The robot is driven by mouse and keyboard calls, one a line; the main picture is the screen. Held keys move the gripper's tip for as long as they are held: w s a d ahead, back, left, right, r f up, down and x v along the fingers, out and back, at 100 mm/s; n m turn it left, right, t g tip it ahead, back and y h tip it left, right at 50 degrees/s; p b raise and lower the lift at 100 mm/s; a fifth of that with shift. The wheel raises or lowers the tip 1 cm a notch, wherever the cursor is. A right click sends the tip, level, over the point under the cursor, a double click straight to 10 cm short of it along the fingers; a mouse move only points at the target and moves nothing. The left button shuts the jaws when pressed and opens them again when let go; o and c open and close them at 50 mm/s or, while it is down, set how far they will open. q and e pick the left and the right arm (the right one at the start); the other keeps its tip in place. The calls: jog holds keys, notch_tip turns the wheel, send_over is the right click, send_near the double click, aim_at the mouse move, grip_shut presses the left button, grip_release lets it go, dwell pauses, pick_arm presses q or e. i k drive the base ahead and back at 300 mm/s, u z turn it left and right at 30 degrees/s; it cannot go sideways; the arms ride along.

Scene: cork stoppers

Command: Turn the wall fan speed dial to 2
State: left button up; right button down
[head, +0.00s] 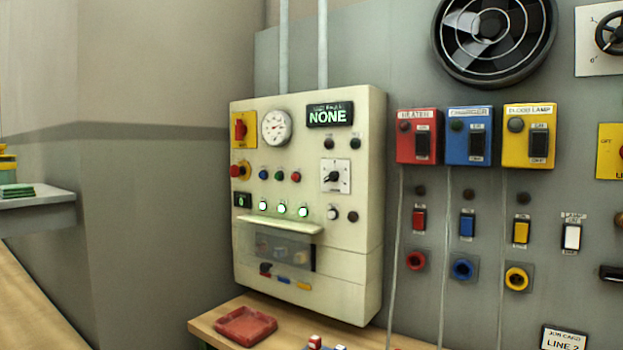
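The wall fan (447,50) is a round black fan with a ring guard at the top of the grey wall. Right of it is a white plate (588,60) with a black round knob, the likely fan speed dial (611,36). The marks "1" and "0" show on the plate's left side. The picture's right edge cuts off the plate, so any other marks are hidden. I cannot tell where the dial points. Neither of my grippers is in view.
A cream control cabinet (360,240) with a gauge, lamps and a small black selector (334,177) hangs at the centre. Red (405,150), blue (455,150) and yellow (512,150) switch boxes hang below the fan. A red tray (245,327) lies on the wooden bench (208,322).

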aim_at(334, 177)
jog(key=z, duration=0.15)
jog(key=i, duration=1)
jog(key=z, duration=0.2)
jog(key=k, duration=1.05)
jog(key=u, duration=0.8)
jog(key=i, duration=0.65)
jog(key=u, duration=0.4)
